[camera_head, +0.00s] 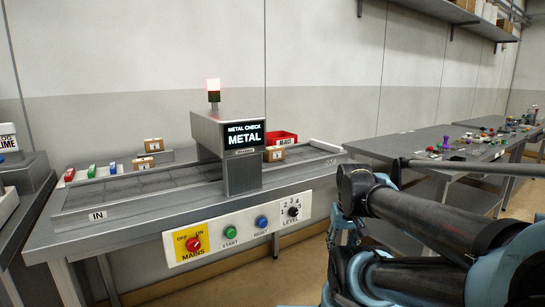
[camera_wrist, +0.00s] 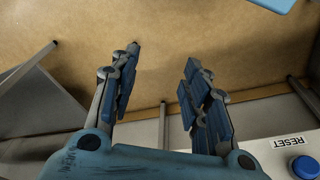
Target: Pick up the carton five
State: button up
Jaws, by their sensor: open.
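Three small brown cartons show in the head view. One carton (camera_head: 154,145) stands on a low step behind the metal check machine's belt, left of the hood. A second carton (camera_head: 143,163) sits just in front of it. A third carton (camera_head: 274,153) is on the belt at the right side of the hood. Their labels are too small to read, so I cannot tell which is five. My gripper (camera_wrist: 161,68) is open and empty in the wrist view, above brown floor beside the machine's front. In the head view my arm shows at the right, and the fingers cannot be made out.
The metal check machine (camera_head: 226,132) displays METAL under a lit lamp. Its front panel has a mains switch (camera_head: 194,244), start, reset (camera_wrist: 304,167) and level controls. A red bin (camera_head: 282,138) is behind the belt. A cluttered table (camera_head: 400,146) stands at right.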

jog(key=shift+o, duration=1.1)
jog(key=w+a+r+n, duration=0.2)
jog(key=w+r+n, duration=0.3)
jog(key=r, duration=0.7)
jog(key=shift+w+a+n, duration=0.3)
jog(key=shift+w, duration=0.55)
notch_tip(320, 180, up, 26)
jog(key=n+g, duration=0.2)
jog(key=n, duration=1.7)
send_over(274, 147)
jog(key=f, duration=1.1)
jog(key=shift+w+a+f, duration=0.15)
jog(key=shift+a+f, duration=0.1)
jog(key=shift+f, duration=0.05)
jog(key=shift+d+f, duration=0.2)
jog(key=shift+f, duration=2.6)
jog(key=c, duration=1.3)
jog(key=shift+r, duration=0.1)
